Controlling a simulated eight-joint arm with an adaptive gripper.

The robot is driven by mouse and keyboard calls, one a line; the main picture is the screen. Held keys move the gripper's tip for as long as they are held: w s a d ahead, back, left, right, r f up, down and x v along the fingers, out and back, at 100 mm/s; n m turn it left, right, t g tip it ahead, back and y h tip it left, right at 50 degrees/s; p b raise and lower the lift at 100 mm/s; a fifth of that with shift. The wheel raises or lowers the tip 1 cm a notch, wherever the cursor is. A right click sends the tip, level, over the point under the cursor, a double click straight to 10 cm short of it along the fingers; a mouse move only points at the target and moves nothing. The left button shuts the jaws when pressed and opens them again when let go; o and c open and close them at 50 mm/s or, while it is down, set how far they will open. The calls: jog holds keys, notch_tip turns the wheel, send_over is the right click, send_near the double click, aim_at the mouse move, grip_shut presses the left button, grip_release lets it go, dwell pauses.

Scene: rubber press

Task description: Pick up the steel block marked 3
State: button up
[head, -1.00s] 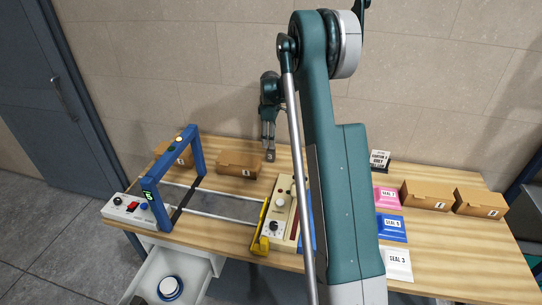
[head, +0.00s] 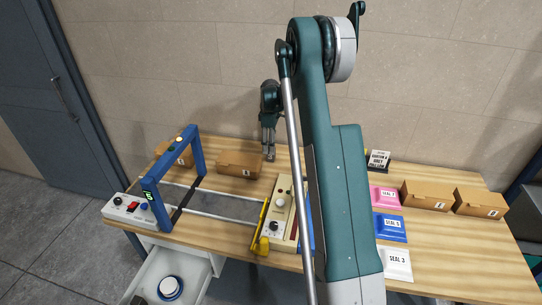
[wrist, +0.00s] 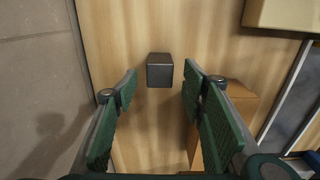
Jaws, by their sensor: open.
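A dark grey block (wrist: 160,70) sits on the wooden table in the wrist view, centred just ahead of my fingertips. No marking on it can be read, so I cannot tell whether it is the block marked 3. My gripper (wrist: 160,82) is open, with one green-padded finger on each side of the line to the block, and nothing is held. In the head view my gripper (head: 268,150) points down over the back of the table, right of a brown box. I cannot make out the block in the head view.
The brown box (head: 239,164) is close to my gripper. A blue-framed press (head: 157,187) stands left and a cream control box (head: 282,213) in front. Pink (head: 384,193), blue (head: 391,228) and white (head: 397,264) seal pads lie right. A drawer (head: 150,280) is open below.

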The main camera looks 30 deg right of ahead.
jog(key=shift+f, duration=0.1)
jog(key=shift+s+f, duration=0.1)
jog(key=shift+f, duration=2.4)
grip_shut()
jog(key=shift+r, duration=0.15)
jog(key=shift+r, duration=4.9)
